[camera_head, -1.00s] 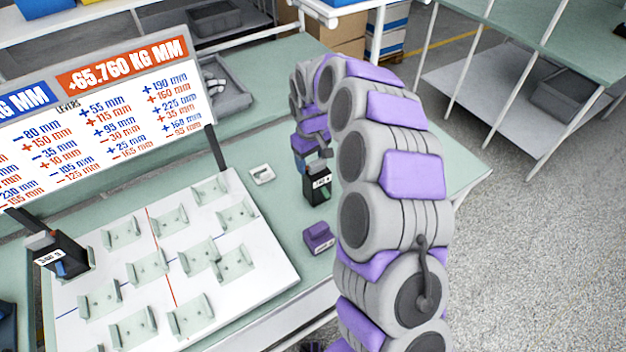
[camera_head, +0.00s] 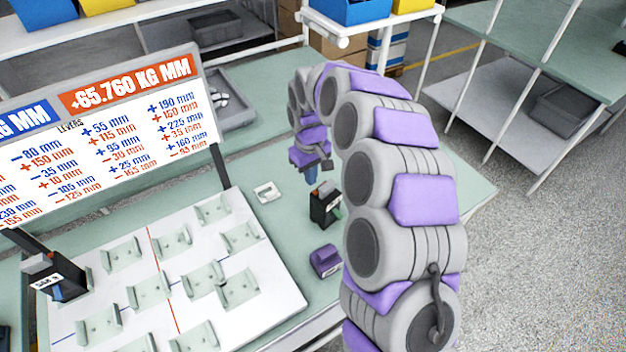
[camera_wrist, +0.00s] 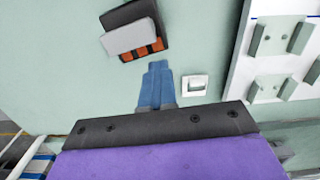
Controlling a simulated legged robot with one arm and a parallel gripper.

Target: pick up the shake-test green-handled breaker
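A black breaker (camera_head: 325,205) stands on the pale green bench right of the white slotted board. A small green and red patch shows on its right side. In the wrist view a black breaker (camera_wrist: 135,28) shows with orange parts and a grey plate; no green handle can be made out there. My gripper (camera_head: 311,181) is just above and behind the breaker in the head view. Its blue fingers (camera_wrist: 158,64) lie side by side, shut and empty, pointing towards the breaker with a small gap in the wrist view. Another black breaker (camera_head: 55,277) sits at the board's left edge.
The white board (camera_head: 262,290) carries several empty pale brackets. A purple block (camera_head: 325,260) lies in front of the breaker. A small white piece (camera_head: 267,192) lies left of it. A sign (camera_head: 120,125) and a grey tray (camera_head: 232,105) stand behind.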

